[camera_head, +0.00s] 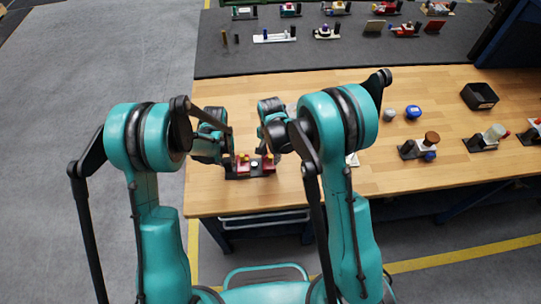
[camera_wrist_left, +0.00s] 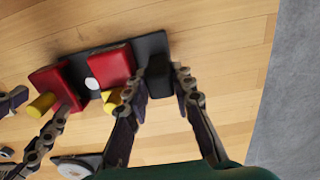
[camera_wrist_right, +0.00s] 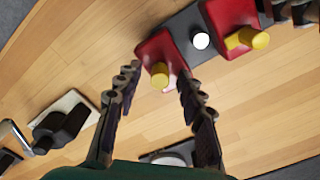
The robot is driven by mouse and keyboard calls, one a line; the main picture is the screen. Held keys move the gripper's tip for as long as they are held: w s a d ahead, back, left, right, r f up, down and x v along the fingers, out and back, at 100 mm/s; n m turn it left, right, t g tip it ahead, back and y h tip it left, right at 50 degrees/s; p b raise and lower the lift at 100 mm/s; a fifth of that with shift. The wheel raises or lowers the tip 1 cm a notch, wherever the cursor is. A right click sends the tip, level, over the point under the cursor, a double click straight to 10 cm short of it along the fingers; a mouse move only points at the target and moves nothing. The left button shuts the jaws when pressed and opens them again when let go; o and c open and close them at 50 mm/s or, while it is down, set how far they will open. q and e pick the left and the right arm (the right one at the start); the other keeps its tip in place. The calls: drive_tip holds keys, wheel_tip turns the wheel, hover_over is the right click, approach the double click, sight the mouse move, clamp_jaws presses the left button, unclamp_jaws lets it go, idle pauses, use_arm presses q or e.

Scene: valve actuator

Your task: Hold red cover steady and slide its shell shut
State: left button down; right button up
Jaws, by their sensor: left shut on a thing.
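The red cover (camera_head: 243,167) is a dark base on the wooden table with two red parts, each with a yellow knob, and a white button in the gap between them. The red parts stand apart. In the left wrist view, my left gripper (camera_wrist_left: 160,75) is shut on the black block at one end of the base, beside the nearer red part (camera_wrist_left: 112,66). In the right wrist view, my right gripper (camera_wrist_right: 157,84) is open, its fingers on either side of the other red part, the shell (camera_wrist_right: 157,48), and its yellow knob (camera_wrist_right: 160,76). I cannot tell whether they touch it.
Both grippers are close together over the device. In the right wrist view, a black item on a pale base (camera_wrist_right: 62,122) lies to the left. A blue-topped piece (camera_head: 413,112), a black bin (camera_head: 479,96) and several fixtures stand further right. A dark mat lies behind.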

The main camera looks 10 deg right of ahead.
drive_tip(key=shift+f, duration=0.4)
clamp_jaws()
drive_tip(key=shift+a, duration=2.55)
unclamp_jaws()
drive_tip(key=shift+a, duration=0.1)
drive_tip(key=shift+d, duration=0.2)
